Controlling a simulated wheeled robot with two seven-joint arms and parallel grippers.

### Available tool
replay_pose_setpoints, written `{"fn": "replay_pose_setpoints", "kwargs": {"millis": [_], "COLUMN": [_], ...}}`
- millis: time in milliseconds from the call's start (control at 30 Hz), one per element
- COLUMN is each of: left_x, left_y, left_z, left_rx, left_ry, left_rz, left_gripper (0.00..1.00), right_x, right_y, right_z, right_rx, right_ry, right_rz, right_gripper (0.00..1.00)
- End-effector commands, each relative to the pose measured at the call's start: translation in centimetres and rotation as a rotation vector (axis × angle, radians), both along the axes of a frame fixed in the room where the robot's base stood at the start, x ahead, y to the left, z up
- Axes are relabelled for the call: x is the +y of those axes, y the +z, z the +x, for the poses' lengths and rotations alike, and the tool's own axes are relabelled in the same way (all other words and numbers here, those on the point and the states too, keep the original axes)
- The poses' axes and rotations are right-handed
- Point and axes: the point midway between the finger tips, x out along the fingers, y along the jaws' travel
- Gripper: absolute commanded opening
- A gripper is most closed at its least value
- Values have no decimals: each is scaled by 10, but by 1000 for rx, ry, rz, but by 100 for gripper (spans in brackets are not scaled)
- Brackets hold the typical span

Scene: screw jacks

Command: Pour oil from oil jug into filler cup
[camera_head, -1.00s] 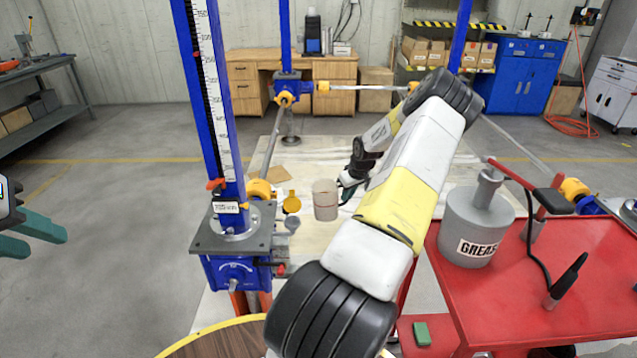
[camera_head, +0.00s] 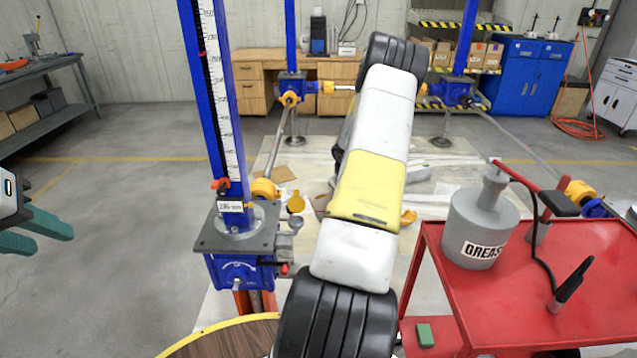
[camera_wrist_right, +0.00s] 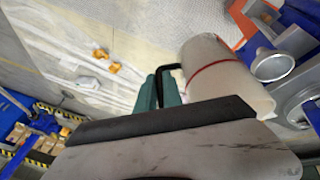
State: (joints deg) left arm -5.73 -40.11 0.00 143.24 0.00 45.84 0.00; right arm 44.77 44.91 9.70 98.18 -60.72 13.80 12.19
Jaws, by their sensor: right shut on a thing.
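The oil jug (camera_wrist_right: 222,82) is a pale translucent cylinder with a red line round it and a dark handle. In the right wrist view my right gripper (camera_wrist_right: 160,82) has its teal fingers shut on the handle. A round metal cup (camera_wrist_right: 272,66), which looks like the filler cup, is just right of the jug. It also shows in the head view (camera_head: 295,223), beside the blue screw jack (camera_head: 240,262). The head view hides the jug and right gripper behind my right arm. I cannot tell the jug's tilt or whether oil flows. My left gripper (camera_head: 52,237) is open and empty at the left edge.
A red cart (camera_head: 580,275) with a grease can (camera_head: 480,225) stands at the right. A round wooden top (camera_head: 225,340) is at the bottom. Yellow couplings and shafts link the jacks. The floor at the left is clear.

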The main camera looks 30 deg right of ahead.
Motion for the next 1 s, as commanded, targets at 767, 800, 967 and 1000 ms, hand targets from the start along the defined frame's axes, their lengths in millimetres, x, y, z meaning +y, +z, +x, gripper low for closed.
{"fn": "replay_pose_setpoints", "kwargs": {"millis": [767, 800, 967, 1000], "left_x": [0, 0, 0, 0], "left_y": [0, 0, 0, 0], "left_z": [0, 0, 0, 0], "left_rx": [0, 0, 0, 0], "left_ry": [0, 0, 0, 0], "left_rz": [0, 0, 0, 0], "left_gripper": [36, 36, 36, 36], "right_x": [19, 20, 22, 22], "right_y": [14, 15, 20, 21], "right_z": [5, 5, 6, 6], "right_rx": [32, 34, 40, 41], "right_ry": [4, 5, 5, 5], "right_rz": [-176, -185, -220, -230], "right_gripper": [0, 0, 0, 0]}}
